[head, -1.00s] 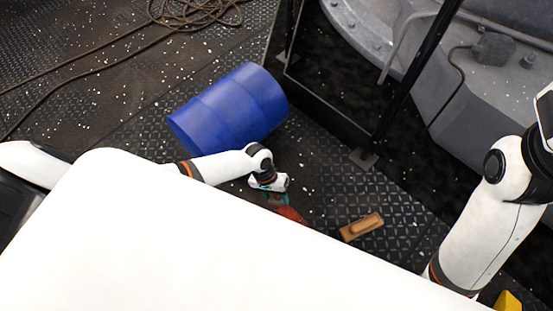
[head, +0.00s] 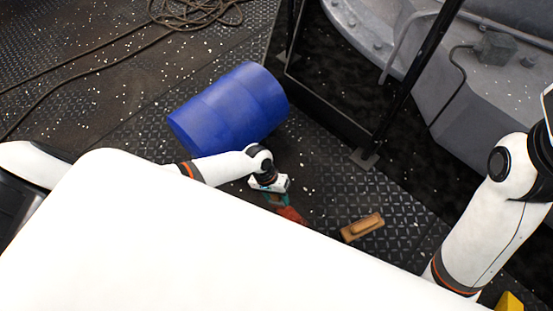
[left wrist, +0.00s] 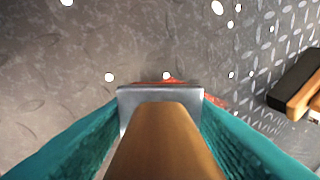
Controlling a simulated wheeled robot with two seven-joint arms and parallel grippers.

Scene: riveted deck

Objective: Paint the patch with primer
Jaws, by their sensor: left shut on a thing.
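My left gripper (head: 274,197) reaches down to the deck beside the blue drum. Its teal fingers are shut on a paintbrush, whose wooden handle (left wrist: 165,145) and metal ferrule (left wrist: 160,97) show in the left wrist view. The bristles are mostly hidden behind the ferrule. A red area (head: 292,215) lies on the deck just beyond the fingers. Red also shows past the ferrule in the left wrist view (left wrist: 216,101). Whether this is primer on the patch, and whether the bristles touch it, I cannot tell. My right gripper is not in view.
A wooden-backed brush with a dark side (head: 362,227) lies on the deck to the right. A blue drum (head: 230,108) lies behind my left arm. A dark framed panel (head: 330,100) stands beyond. A yellow object (head: 508,302) is at the bottom right. Rope (head: 190,14) lies at the back.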

